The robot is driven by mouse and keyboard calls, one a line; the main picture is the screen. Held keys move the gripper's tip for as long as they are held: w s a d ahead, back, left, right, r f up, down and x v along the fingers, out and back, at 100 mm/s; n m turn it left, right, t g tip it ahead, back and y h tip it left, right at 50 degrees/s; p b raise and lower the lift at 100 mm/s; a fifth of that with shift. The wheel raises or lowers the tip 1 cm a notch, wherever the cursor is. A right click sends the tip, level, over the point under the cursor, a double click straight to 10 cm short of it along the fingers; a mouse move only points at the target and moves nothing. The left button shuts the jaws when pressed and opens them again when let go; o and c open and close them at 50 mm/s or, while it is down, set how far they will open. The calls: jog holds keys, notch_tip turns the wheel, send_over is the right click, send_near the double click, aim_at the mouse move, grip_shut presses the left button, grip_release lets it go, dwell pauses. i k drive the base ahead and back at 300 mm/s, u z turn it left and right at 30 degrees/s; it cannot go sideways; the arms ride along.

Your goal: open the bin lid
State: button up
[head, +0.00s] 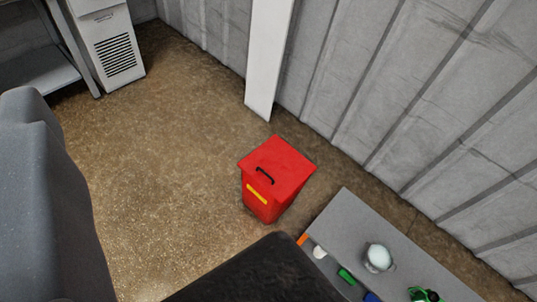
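The red bin (262,200) stands upright on the brown floor near the middle of the head view. Its flat red lid (285,163) lies shut on top. A black handle (265,176) is on the lid near its front edge, and a yellow label (257,194) is on the bin's front. I see no gripper fingers in this view, so where my gripper is relative to the lid is hidden.
A grey table (347,218) with a glass vessel (379,257) and small coloured items stands close right of the bin. A white post (267,60) and corrugated wall (390,80) are behind. A white cabinet (107,40) is upper left. Floor left of the bin is clear.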

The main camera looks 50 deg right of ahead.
aim_at(279, 169)
jog(key=z, duration=0.35)
jog(key=i, duration=1.3)
jog(key=z, duration=0.5)
